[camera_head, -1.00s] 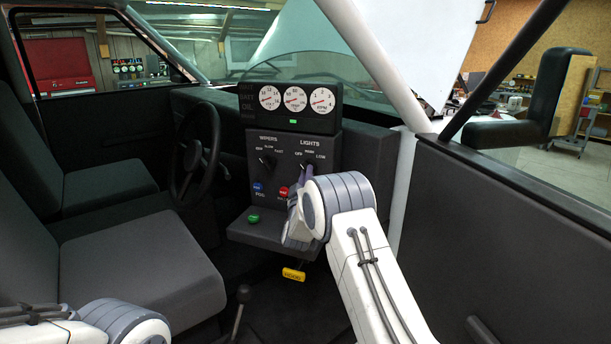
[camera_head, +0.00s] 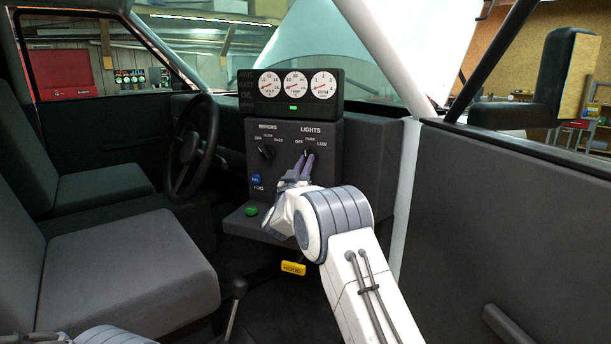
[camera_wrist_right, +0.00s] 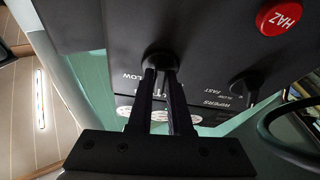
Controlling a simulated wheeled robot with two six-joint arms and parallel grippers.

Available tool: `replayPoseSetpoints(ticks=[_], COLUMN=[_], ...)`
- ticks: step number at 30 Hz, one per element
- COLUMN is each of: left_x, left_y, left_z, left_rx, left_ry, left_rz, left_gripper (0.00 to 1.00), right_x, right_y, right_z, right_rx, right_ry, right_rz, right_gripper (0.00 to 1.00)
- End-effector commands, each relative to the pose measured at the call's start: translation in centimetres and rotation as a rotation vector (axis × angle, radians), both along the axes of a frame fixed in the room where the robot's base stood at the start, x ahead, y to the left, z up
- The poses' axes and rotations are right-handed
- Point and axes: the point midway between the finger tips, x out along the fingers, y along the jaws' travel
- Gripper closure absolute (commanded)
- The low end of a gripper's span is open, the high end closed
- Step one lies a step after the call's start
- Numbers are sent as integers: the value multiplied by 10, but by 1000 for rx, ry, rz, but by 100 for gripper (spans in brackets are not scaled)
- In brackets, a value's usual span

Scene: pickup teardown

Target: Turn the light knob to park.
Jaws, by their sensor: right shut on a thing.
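The black light knob (camera_head: 308,150) sits under the LIGHTS label on the dark dash panel, with OFF, PARK and LOW marked around it. In the wrist view the knob (camera_wrist_right: 159,56) is at the upper middle, its round base above my fingertips. My right gripper (camera_head: 305,164) reaches the panel from below right. In the wrist view its two dark fingers (camera_wrist_right: 161,76) are closed on the knob's grip, one on each side. The fingers cover much of the knob, so I cannot tell exactly where it points. My left gripper is out of view.
The wiper knob (camera_head: 266,151) is left of the light knob, with the blue FOG button (camera_head: 256,180) below. The red HAZ button (camera_wrist_right: 282,17) shows close by in the wrist view. A green button (camera_head: 251,211), yellow HOOD handle (camera_head: 293,268) and steering wheel (camera_head: 193,145) are nearby.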

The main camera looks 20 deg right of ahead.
Motion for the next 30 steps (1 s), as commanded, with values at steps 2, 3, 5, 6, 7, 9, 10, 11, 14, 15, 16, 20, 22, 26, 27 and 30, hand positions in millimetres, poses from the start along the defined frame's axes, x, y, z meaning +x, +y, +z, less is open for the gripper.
replayPoseSetpoints(ticks=[2, 3, 5, 6, 7, 9, 10, 11, 14, 15, 16, 20, 22, 26, 27, 30], left_x=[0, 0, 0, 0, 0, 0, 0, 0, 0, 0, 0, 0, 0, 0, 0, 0], left_y=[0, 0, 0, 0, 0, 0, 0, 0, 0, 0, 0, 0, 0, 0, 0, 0], left_z=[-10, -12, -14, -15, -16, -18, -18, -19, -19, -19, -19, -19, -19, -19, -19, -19], left_rx=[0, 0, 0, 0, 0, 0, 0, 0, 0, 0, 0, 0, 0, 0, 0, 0], left_ry=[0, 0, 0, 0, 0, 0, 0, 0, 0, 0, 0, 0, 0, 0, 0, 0], left_rz=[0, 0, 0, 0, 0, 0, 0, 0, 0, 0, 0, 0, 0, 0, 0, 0], left_gripper=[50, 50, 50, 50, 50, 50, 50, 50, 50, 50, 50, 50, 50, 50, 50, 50], right_x=[0, 0, 1, 1, 1, 1, 1, 1, 1, 1, 1, 1, 1, 1, 1, 1], right_y=[1, 1, 1, 1, 1, 1, 1, 1, 1, 1, 1, 1, 1, 1, 1, 1], right_z=[-2, -2, -1, -1, -1, 0, 0, 0, 1, 1, 1, 1, 1, 1, 1, 1], right_rx=[33, 47, 66, 78, 85, 98, 102, 106, 114, 117, 118, 118, 118, 116, 116, 116], right_ry=[-30, -42, -58, -66, -72, -83, -87, -90, -97, -98, -99, -99, -99, -99, -99, -99], right_rz=[1, 0, 1, 1, 1, 0, 1, 1, 0, 0, 1, 0, 0, 0, 0, 0], right_gripper=[100, 100, 100, 100, 100, 100, 100, 100, 100, 100, 100, 100, 100, 75, 60, 52])
